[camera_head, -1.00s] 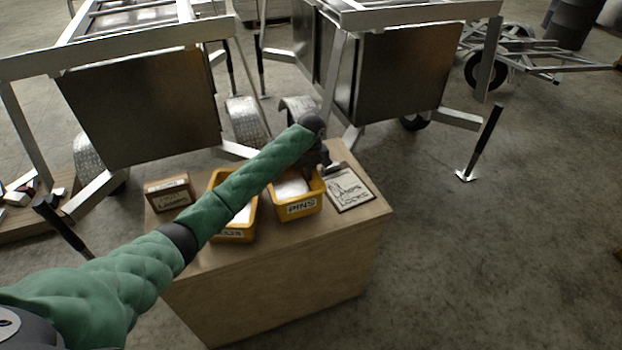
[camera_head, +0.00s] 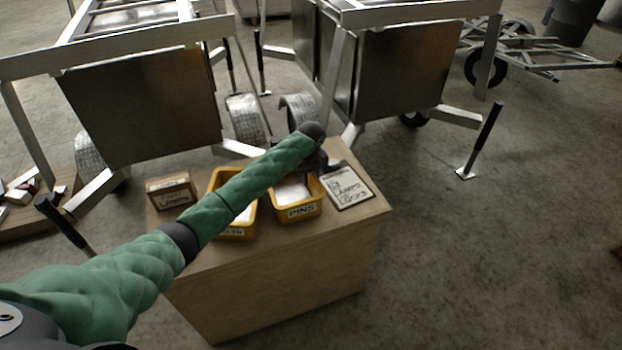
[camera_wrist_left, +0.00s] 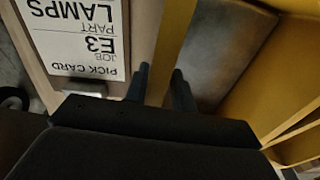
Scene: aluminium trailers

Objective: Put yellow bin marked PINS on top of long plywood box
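The yellow bin marked PINS (camera_head: 300,213) stands on a plywood stand (camera_head: 285,285), with pale contents inside. My left gripper (camera_head: 318,165) is at its far right side, partly hidden by my wrist. In the left wrist view, its two dark fingers (camera_wrist_left: 161,72) straddle the bin's yellow rim (camera_wrist_left: 178,30), close against both faces. A low plywood surface (camera_head: 30,230) with loose items shows at the left edge; I cannot tell whether it is the long plywood box. My right gripper is not in view.
Another yellow bin (camera_head: 237,233) stands just left, partly under my left arm. A small brown box (camera_head: 171,191) and a pick card (camera_head: 347,185) lie on the stand; the card also shows in the wrist view (camera_wrist_left: 80,35). Trailers stand behind.

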